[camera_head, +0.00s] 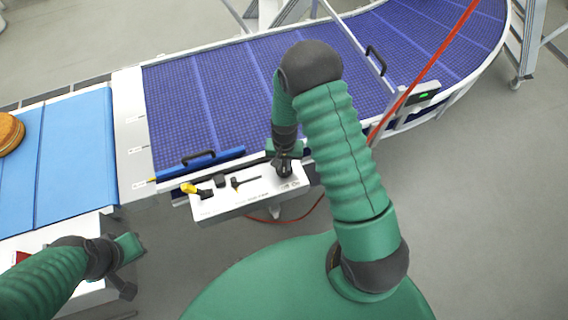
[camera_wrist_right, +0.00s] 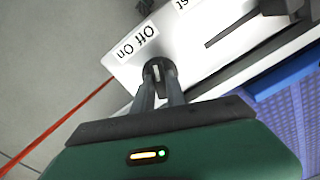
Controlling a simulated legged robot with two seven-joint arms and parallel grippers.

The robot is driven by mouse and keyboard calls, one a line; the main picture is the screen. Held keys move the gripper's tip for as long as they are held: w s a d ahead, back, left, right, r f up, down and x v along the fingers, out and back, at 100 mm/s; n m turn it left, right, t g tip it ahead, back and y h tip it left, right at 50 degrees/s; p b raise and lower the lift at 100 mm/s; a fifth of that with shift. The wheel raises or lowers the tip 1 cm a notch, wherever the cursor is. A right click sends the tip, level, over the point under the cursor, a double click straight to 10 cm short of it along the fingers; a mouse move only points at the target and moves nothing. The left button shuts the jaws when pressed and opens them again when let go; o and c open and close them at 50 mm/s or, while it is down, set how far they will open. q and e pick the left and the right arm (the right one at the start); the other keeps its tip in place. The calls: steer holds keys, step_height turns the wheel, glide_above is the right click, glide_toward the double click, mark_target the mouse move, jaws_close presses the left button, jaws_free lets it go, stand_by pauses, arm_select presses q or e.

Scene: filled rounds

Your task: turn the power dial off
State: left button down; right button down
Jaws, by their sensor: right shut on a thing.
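The power dial (camera_wrist_right: 158,68) is a small dark round knob with a pale mark, on the end of a white control panel (camera_wrist_right: 188,45). Upside-down "Off" and "On" labels show beside it in the right wrist view. I cannot tell surely which label the mark points to. My right gripper (camera_wrist_right: 159,80) is shut on the dial, one dark finger on each side. In the head view my right gripper (camera_head: 284,170) reaches down onto the panel's right end and mostly hides the dial. My left gripper (camera_head: 125,268) is at lower left, away from the panel; its jaws are unclear.
The panel also bears a yellow-and-black handle (camera_head: 196,190) and small black controls. Behind it runs a blue mesh conveyor (camera_head: 210,100) with black handles. A blue belt (camera_head: 75,150) with a round brown item (camera_head: 9,132) is at left. A red cable (camera_head: 425,72) hangs at right.

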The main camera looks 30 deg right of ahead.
mark_target(284, 165)
steer(key=shift+w+d+r+m, duration=0.1)
steer(key=shift+w+r+m, duration=0.05)
steer(key=shift+m, duration=0.45)
steer(key=c, duration=1.7)
jaws_free()
steer(key=o, duration=0.3)
steer(key=shift+o, duration=0.2)
steer(key=shift+r, duration=0.2)
step_height(284, 165, up, 16)
steer(key=b, duration=0.2)
steer(key=shift+r, duration=0.15)
